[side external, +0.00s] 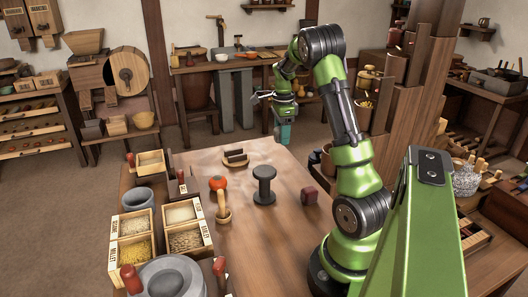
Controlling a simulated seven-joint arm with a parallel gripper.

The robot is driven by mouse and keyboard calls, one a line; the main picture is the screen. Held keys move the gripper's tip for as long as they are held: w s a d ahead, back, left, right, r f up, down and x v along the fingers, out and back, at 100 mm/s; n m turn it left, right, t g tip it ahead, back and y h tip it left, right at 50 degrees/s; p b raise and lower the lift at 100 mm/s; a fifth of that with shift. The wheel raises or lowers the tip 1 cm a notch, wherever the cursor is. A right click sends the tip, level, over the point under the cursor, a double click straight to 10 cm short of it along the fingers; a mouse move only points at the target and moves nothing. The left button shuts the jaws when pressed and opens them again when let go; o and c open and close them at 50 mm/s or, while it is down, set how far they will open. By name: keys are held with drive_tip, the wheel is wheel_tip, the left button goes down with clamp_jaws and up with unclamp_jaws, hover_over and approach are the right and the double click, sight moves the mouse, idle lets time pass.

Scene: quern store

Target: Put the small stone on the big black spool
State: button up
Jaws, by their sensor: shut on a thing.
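The big black spool (264,186) stands upright on the wooden table, near its middle, with its top bare. My gripper (284,138) is raised at the table's far edge in the picture, above and a little right of the spool and apart from it. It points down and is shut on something. A teal part shows at its lower end; I cannot tell whether this is the fingers or the held thing. I cannot make out the small stone for certain anywhere.
A dark red block (310,196) lies right of the spool. A red-orange round thing (217,183), a saucer with brown pieces (236,164) and a wooden-handled tool (223,210) lie left. Grain boxes (133,223) and a grey quern (167,278) fill the left side.

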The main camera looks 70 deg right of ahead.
drive_tip(key=s+a+r+n, duration=0.25)
drive_tip(key=a+r, duration=0.65)
drive_tip(key=a, duration=0.5)
drive_tip(key=s+a+f, duration=0.5)
drive_tip(key=s+a, duration=0.6)
hover_over(265, 171)
drive_tip(key=shift+s+f+m, duration=0.1)
drive_tip(key=shift+f+m, duration=0.35)
drive_tip(key=shift+f, duration=0.15)
drive_tip(key=shift+w+d+f, duration=0.1)
drive_tip(key=shift+w+f, duration=0.1)
drive_tip(key=shift+f, duration=1.55)
drive_tip(key=shift+f, duration=0.15)
drive_tip(key=o, duration=1.3)
drive_tip(key=shift+c, duration=0.2)
